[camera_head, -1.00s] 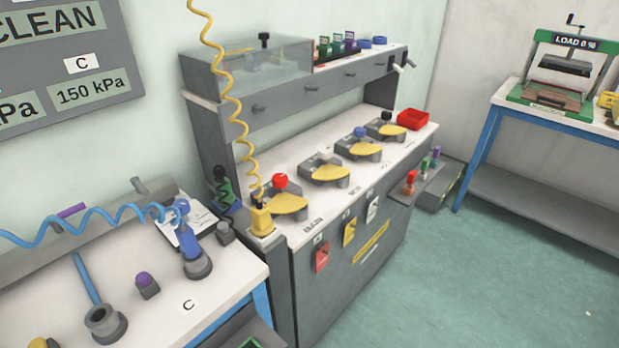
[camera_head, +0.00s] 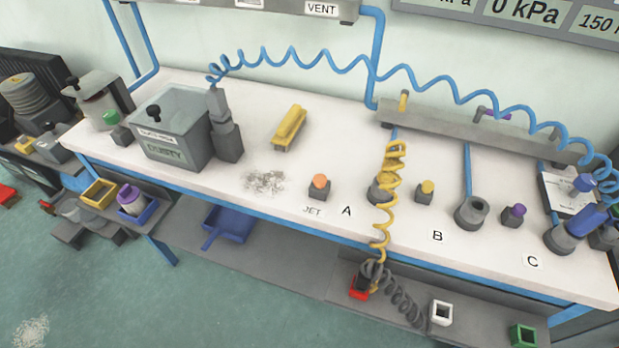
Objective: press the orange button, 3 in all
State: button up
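The orange button (camera_head: 320,182) is a round cap on a small grey block. It stands near the front edge of the white bench (camera_head: 270,110), just behind a label reading JET and left of the letter A. A pile of pale shreds lies to its left. Nothing covers the button, and I cannot tell from here whether it is pressed in. My gripper is not in view.
A grey box marked DUSTY (camera_head: 172,140) stands left of the button. A yellow button (camera_head: 427,187) and a purple button (camera_head: 519,209) stand further right.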

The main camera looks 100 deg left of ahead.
aim_at(320, 180)
jog(key=u, duration=1.8)
jog(key=l+u, duration=0.7)
jog(key=l, duration=0.25)
jog(key=i, duration=0.2)
